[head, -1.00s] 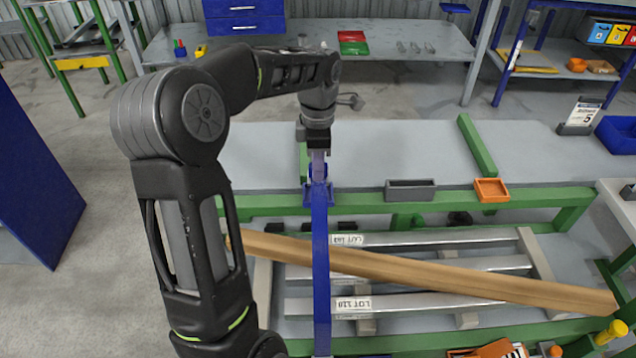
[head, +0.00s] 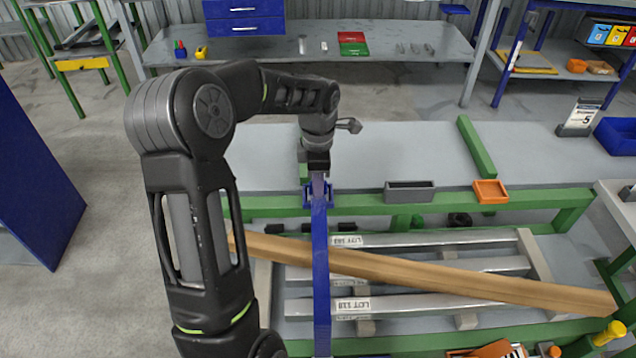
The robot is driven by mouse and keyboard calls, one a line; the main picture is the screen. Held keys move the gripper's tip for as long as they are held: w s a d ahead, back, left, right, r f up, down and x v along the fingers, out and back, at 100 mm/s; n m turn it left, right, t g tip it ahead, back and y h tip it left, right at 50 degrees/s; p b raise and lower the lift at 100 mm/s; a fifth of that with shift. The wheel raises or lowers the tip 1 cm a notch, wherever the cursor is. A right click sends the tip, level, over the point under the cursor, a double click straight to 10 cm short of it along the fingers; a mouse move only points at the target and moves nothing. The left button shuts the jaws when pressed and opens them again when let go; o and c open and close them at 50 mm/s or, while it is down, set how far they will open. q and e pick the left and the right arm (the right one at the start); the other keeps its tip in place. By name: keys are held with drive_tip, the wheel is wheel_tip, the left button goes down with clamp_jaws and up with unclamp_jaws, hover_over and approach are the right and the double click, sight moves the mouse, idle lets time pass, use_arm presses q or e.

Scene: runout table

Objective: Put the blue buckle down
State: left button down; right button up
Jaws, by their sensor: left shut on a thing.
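The blue buckle (head: 319,203) is at the top end of a long blue strap (head: 321,270), at the table's front green rail. My left gripper (head: 317,184) comes down from above and is shut on the buckle, which its fingers partly cover. I cannot tell whether the buckle touches the rail or a blue bracket (head: 332,194) behind it. The strap runs straight down toward me, across a long wooden beam and metal bars. My right gripper is not in view.
The wooden beam (head: 450,277) lies slanting over several metal bars (head: 420,304). A grey tray (head: 409,191) and an orange tray (head: 490,191) sit on the rail to the right. The grey tabletop (head: 400,150) behind them is mostly clear.

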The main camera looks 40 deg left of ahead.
use_arm(q)
drive_tip(key=shift+f, duration=0.15)
drive_tip(key=c, duration=1.4)
unclamp_jaws()
wheel_tip(320, 180, up, 12)
drive_tip(key=shift+r, duration=0.2)
